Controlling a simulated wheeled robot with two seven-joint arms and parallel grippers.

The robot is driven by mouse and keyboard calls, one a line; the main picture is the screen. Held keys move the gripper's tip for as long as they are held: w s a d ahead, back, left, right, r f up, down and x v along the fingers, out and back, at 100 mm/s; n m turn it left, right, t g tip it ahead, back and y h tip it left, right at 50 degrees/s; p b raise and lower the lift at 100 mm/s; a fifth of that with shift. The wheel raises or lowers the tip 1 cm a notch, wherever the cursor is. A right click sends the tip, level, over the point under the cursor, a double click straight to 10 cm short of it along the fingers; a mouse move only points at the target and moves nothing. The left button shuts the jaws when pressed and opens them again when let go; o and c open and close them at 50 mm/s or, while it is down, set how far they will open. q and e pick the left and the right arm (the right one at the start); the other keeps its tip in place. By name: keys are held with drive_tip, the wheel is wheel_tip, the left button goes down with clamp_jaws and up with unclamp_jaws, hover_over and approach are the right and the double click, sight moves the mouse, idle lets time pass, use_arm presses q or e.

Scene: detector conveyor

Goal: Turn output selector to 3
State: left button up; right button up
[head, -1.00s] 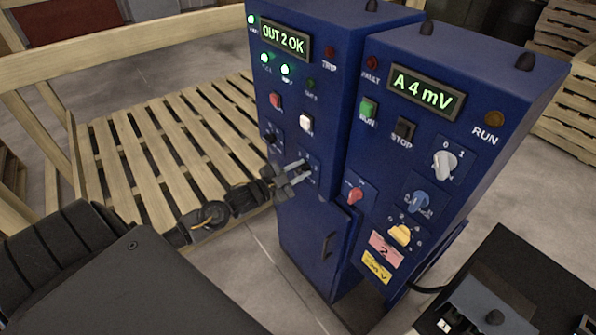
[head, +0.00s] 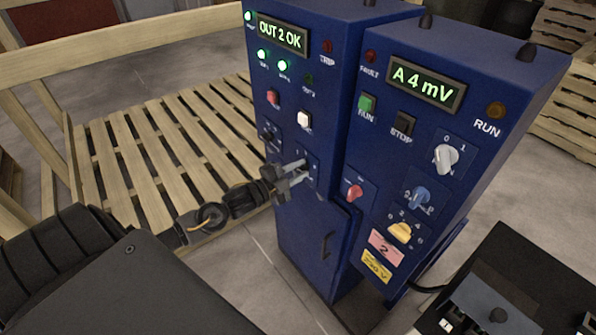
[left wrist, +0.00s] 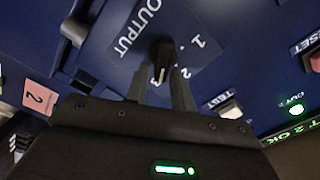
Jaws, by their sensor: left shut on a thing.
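The output selector is a small black knob (left wrist: 161,52) on a blue plate (left wrist: 108,38) marked OUTPUT, with 1 and 2 visible beside it in the left wrist view. A pale mark shows on the knob's lower side in that view; any 3 is hidden by my gripper. My left gripper (head: 303,168) is at the selector on the left blue cabinet (head: 340,120), its fingers shut on the knob, also in the left wrist view (left wrist: 160,80). The cabinet display (head: 282,36) reads OUT 2 OK. My right gripper is not in view.
The right cabinet (head: 480,75) shows A 4 mV and carries several knobs, including a red one (head: 354,191) close to my left gripper. A white button (head: 303,119) sits above the selector. A wooden pallet (head: 150,150) lies left. A black box (head: 510,270) stands lower right.

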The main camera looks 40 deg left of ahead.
use_arm(q)
drive_tip(key=o, duration=0.7)
drive_tip(key=shift+b+v, duration=1.45)
drive_tip(key=shift+v, duration=4)
